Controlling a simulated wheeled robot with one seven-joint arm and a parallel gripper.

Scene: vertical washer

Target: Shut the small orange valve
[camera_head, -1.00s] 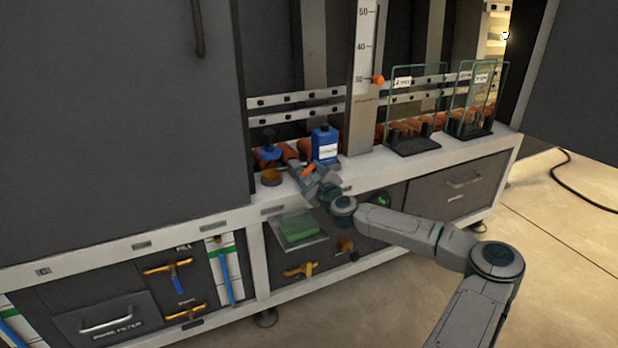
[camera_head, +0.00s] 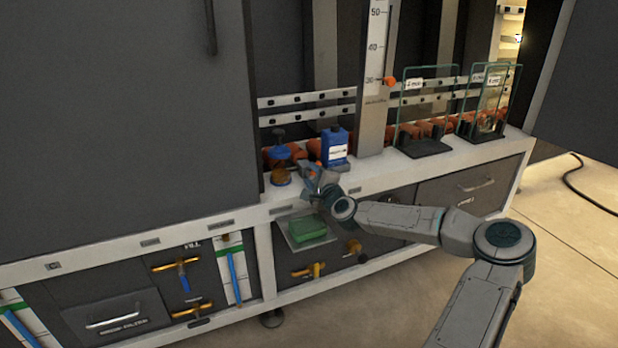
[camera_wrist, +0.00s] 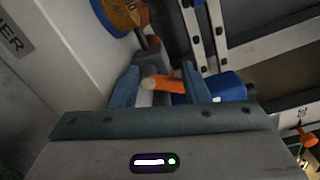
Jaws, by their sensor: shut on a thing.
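The small orange valve handle (camera_wrist: 172,84) lies between the two blue-grey fingers of my gripper (camera_wrist: 160,88) in the wrist view, next to a grey round-ended fitting. My gripper is shut on it. In the head view my gripper (camera_head: 312,180) is at the worktop's front edge, just in front of the blue bottle. Only a small bit of orange (camera_head: 314,171) shows there, and the fingers hide most of the valve. The exact angle of the handle is hard to tell.
Yellow-handled valves and a green block (camera_head: 308,228) are below the worktop.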

